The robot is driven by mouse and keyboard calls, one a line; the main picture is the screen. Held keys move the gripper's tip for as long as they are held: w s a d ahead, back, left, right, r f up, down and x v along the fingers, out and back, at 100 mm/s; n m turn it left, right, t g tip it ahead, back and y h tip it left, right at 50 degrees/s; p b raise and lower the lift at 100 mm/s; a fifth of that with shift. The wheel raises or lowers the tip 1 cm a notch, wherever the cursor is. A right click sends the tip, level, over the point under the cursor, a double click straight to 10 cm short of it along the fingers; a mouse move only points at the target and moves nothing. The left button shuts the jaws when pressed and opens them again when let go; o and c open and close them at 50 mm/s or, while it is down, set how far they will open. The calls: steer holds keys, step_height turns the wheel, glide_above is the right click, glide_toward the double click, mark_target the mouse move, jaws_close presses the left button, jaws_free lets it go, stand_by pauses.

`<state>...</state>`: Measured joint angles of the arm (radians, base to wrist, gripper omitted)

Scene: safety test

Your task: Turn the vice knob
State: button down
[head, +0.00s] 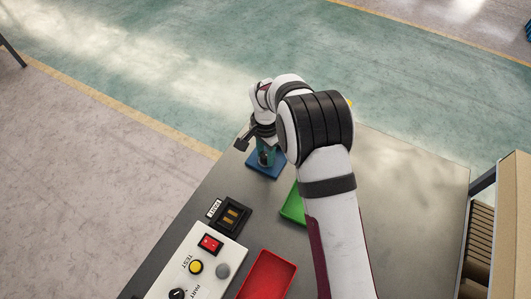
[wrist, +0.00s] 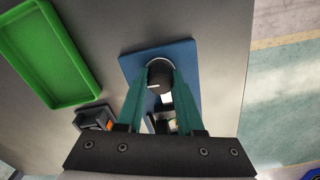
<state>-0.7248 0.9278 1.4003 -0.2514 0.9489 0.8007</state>
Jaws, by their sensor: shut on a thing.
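The knob (wrist: 158,77) is dark and round with a white mark on its face, seen from above in the wrist view. It stands over a blue plate (wrist: 188,58) on the grey table, and the plate also shows in the head view (head: 262,173). My gripper (wrist: 160,72) is shut on the knob, with one teal finger on each side of it. In the head view my gripper (head: 266,155) points down over the blue plate and hides the knob. Pale and metallic parts below the knob are partly hidden by the fingers.
A green tray (wrist: 47,45) lies beside the plate. A red tray (head: 267,275) and a white control panel (head: 210,270) with a red switch, yellow button and black dial are nearer. A black socket (head: 231,215) lies between. The right side of the table (head: 400,200) is clear.

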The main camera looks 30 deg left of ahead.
steer(key=shift+m, duration=0.9)
steer(key=c, duration=0.5)
jaws_free()
steer(key=shift+c, duration=0.2)
step_height(320, 180, up, 16)
steer(key=shift+f, duration=0.1)
